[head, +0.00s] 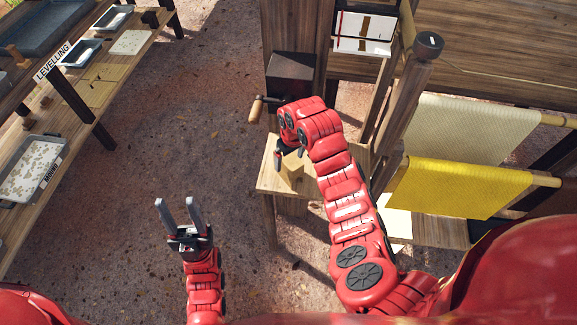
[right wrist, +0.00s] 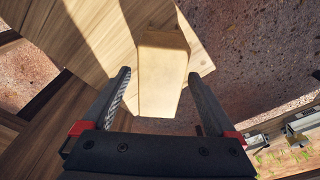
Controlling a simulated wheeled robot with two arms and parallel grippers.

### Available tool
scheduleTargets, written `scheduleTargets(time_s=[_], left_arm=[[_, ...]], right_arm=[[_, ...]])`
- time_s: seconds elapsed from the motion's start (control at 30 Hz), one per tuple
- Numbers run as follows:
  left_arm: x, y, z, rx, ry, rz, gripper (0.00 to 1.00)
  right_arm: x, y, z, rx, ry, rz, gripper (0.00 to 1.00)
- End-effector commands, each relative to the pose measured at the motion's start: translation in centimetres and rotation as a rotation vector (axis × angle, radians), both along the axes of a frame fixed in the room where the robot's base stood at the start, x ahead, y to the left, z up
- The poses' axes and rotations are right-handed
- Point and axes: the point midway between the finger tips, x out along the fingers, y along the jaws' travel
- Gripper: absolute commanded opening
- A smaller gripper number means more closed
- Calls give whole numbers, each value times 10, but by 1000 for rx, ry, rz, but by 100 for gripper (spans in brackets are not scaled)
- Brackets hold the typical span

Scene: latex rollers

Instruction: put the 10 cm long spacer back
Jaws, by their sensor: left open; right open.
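A pale wooden block (head: 291,174), which looks like the spacer, stands on a small wooden shelf (head: 262,184) in the head view; its length cannot be read. In the right wrist view the block (right wrist: 162,78) lies in the gap between the open fingers, with space visible on both sides. My right gripper (head: 289,153) is open just above the block in the head view, and it also shows in the right wrist view (right wrist: 159,76). My arm hides part of the shelf. My left gripper (head: 175,201) is open and empty over the ground.
A dark box with a wooden crank handle (head: 256,108) is on the post behind the shelf. Yellow (head: 445,188) and cream (head: 470,128) sheets hang on rails at the right. Shelving with trays (head: 35,168) lines the left. The ground between is clear.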

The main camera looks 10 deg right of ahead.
Motion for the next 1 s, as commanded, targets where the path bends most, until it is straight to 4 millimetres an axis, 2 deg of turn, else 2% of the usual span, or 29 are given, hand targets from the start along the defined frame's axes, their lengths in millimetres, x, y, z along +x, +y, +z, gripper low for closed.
scheduleTargets(time_s=[0.1,0.2,0.3,1.0], left_arm=[[0,0,-9,0,0,0,50],[0,0,3,0,0,0,50],[0,0,6,0,0,0,50],[0,0,6,0,0,0,50]], right_arm=[[-1,-1,18,2,-6,0,92],[-3,-2,39,-1,-4,1,92],[-4,-3,47,-2,-3,0,92],[-5,-3,50,0,-1,0,92]])
